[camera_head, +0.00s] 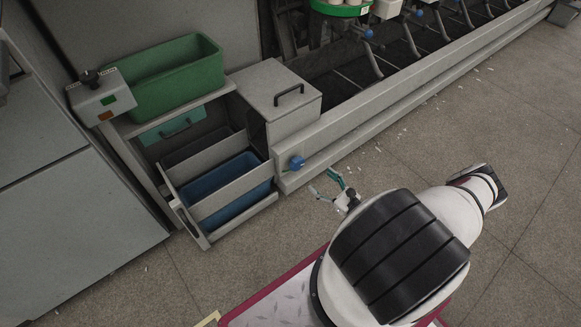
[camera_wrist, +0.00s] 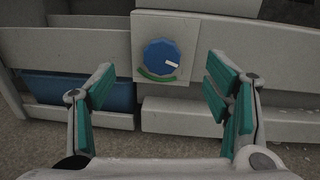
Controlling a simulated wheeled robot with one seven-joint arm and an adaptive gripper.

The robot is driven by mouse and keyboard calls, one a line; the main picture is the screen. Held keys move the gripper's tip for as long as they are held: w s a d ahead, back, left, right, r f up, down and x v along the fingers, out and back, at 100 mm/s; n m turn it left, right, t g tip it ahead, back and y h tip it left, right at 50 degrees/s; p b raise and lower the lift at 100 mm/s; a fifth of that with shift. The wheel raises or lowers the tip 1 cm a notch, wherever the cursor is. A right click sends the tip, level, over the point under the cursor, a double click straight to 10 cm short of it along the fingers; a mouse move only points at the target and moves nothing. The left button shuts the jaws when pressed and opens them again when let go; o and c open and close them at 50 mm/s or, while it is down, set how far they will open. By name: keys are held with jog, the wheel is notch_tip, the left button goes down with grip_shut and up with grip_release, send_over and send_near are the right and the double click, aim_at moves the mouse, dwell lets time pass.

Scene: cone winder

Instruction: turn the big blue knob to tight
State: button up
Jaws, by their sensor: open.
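The big blue knob (camera_head: 297,163) sits low on the front of the machine's end housing, to the right of the open drawer. In the wrist view the blue knob (camera_wrist: 161,58) is on a pale square plate (camera_wrist: 139,40). My gripper (camera_head: 328,184) is just in front of and to the right of the knob in the head view. In the wrist view my gripper (camera_wrist: 159,92) is open, its green-padded fingers well apart on either side, with a gap before the knob.
A pulled-out drawer holds a blue bin (camera_head: 232,187) left of the knob. A green bin (camera_head: 166,78) and a small control box (camera_head: 101,96) stand above. A grey box with a black handle (camera_head: 276,93) is behind the knob. The floor (camera_head: 400,150) at right is mostly clear.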

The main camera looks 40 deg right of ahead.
aim_at(299, 165)
jog(key=shift+m+h, duration=0.6)
jog(key=shift+m, duration=0.1)
jog(key=w+f+b, duration=0.1)
jog(key=w, duration=0.3)
jog(key=w+b, duration=0.2)
jog(key=w, duration=0.3)
jog(key=w+a+f+b, duration=0.1)
jog(key=w, duration=0.3)
jog(key=shift+w+f, duration=0.3)
jog(key=shift+w, duration=0.1)
jog(key=shift+a, duration=0.1)
jog(key=shift+c, duration=0.5)
jog(key=c, duration=1)
